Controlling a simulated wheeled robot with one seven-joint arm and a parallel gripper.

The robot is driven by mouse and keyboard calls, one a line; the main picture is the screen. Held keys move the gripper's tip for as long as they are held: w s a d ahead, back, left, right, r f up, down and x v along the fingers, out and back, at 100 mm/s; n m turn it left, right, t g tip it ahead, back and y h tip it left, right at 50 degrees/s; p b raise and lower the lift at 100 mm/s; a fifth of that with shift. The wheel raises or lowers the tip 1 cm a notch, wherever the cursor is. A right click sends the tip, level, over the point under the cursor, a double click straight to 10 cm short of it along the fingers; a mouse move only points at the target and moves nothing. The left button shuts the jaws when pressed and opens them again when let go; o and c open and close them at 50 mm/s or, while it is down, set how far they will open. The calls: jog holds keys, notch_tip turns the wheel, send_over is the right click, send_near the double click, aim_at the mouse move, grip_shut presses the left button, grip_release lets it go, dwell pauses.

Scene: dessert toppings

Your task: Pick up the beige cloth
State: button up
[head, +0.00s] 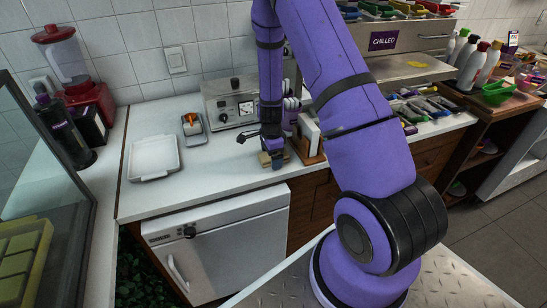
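My gripper (272,154) points down at the counter top, in the middle of the head view. A small beige item (264,158), which looks like the folded beige cloth, lies on the white counter right at the fingertips. The dark fingers partly cover it. The view is too small to tell whether the fingers are apart or closed on it, or whether they touch it.
A machine with a dial (235,108) stands behind my gripper. A wooden holder (308,140) is close on the right. A white tray (153,158) and a small grey tray (192,128) lie to the left. The white counter's front part (215,170) is clear.

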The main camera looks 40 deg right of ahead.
jog(key=c, duration=1)
jog(key=shift+r, duration=0.15)
jog(key=shift+r, duration=0.95)
jog(key=shift+s+d+r, duration=0.15)
jog(key=shift+s+r, duration=0.25)
jog(key=shift+r, duration=0.35)
jog(key=s+d, duration=0.1)
jog(key=s, duration=0.4)
jog(key=s+d+r, duration=0.1)
jog(key=s, duration=0.3)
jog(key=s+d, duration=0.2)
jog(key=s, duration=0.3)
jog(key=shift+s+r, duration=0.15)
jog(key=shift+s, duration=0.15)
